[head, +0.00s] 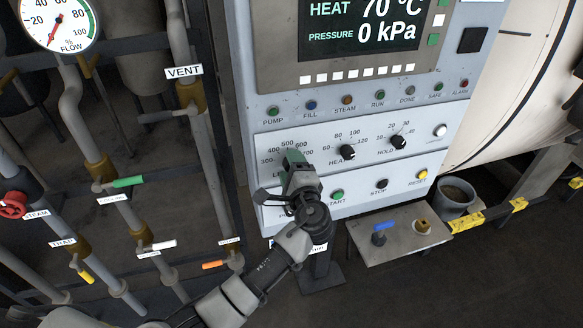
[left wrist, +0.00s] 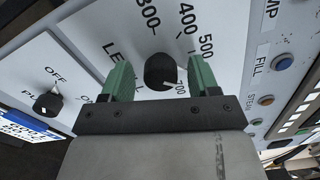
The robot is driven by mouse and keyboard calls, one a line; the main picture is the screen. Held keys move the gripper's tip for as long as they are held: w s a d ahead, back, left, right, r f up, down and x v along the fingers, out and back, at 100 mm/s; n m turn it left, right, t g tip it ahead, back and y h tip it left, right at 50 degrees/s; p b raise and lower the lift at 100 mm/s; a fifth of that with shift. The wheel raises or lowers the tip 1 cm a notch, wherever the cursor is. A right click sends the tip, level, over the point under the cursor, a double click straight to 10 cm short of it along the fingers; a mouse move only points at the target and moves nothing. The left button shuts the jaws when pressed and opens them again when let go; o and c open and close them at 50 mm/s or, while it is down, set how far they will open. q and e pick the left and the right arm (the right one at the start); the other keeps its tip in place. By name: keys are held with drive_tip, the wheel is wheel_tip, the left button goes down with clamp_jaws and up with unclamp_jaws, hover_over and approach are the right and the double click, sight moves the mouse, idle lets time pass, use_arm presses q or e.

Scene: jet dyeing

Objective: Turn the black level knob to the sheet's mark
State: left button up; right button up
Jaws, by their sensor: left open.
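The black level knob (left wrist: 160,72) sits on the pale panel, with the numbers 300, 400 and 500 around it and the word LEVEL partly covered. A short pale line shows at its lower right edge, close to a number partly hidden by the gripper. My left gripper (left wrist: 161,80) is open, one green finger on each side of the knob. I cannot tell whether either finger touches it. In the head view my left gripper (head: 296,163) covers the knob at the panel's left end. I cannot make out a sheet with a mark. My right gripper is out of view.
The heat knob (head: 347,152) and hold knob (head: 398,142) are right of my gripper. Below are the start (head: 337,195), stop (head: 380,184) and reset (head: 422,175) buttons. A small shelf (head: 400,245) juts out lower right. Pipes with colored valve handles stand left.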

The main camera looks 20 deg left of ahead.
use_arm(q)
drive_tip(key=b+v, duration=0.3)
drive_tip(key=v, duration=0.7)
drive_tip(key=shift+s+d, duration=0.3)
